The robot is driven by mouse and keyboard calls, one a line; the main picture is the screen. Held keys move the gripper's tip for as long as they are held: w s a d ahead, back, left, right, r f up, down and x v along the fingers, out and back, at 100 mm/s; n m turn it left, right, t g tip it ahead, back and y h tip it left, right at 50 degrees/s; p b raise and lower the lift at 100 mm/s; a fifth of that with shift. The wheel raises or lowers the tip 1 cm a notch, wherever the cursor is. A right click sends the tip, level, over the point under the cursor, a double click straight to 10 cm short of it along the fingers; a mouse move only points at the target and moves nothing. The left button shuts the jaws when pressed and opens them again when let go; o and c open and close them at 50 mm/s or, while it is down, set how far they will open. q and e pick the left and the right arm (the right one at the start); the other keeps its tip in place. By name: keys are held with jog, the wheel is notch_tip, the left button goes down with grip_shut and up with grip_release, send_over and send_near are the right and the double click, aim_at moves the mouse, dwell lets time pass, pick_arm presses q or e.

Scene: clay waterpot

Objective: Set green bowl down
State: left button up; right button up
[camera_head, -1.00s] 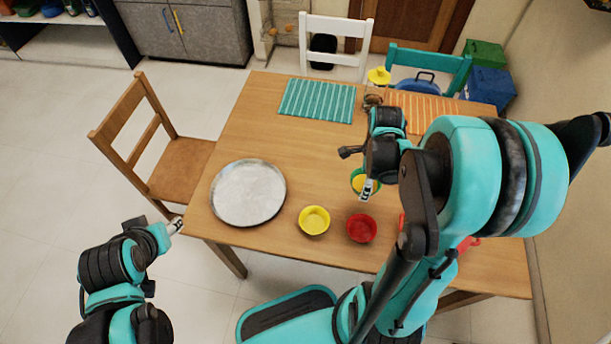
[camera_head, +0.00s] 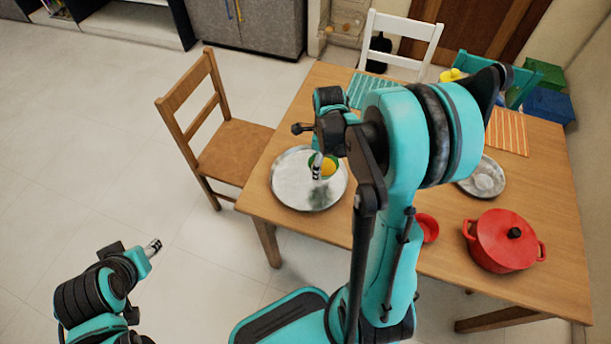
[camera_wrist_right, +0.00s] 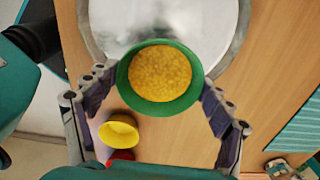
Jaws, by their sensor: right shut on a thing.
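The green bowl (camera_head: 334,172) holds something yellow, and it shows large in the wrist view (camera_wrist_right: 160,107). My right gripper (camera_head: 317,166) is shut on it, with a finger on either side of the bowl in the wrist view (camera_wrist_right: 160,76). The bowl is over the round metal tray (camera_head: 290,192), overlapping its edge in the wrist view (camera_wrist_right: 222,45). It looks much larger than the yellow bowl there, so it seems held above the table. My left gripper (camera_head: 153,246) is off the table at the lower left, too small to read.
A yellow bowl (camera_wrist_right: 118,133) and a red bowl (camera_head: 429,228) stand on the table near the tray. A red lidded pot (camera_head: 500,245) and a metal plate (camera_head: 466,186) are to the right. A wooden chair (camera_head: 235,150) stands at the table's left side.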

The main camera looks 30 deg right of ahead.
aim_at(309, 179)
jog(key=w+a+f, duration=0.1)
jog(key=w+a+f+b, duration=0.1)
jog(key=w+a, duration=0.1)
jog(key=shift+w+f, duration=0.2)
jog(key=shift+f, duration=0.2)
jog(key=shift+f+b, duration=1.1)
jog(key=shift+f, duration=0.85)
jog(key=shift+f, duration=0.15)
jog(key=o, duration=1.1)
jog(key=shift+o, duration=0.2)
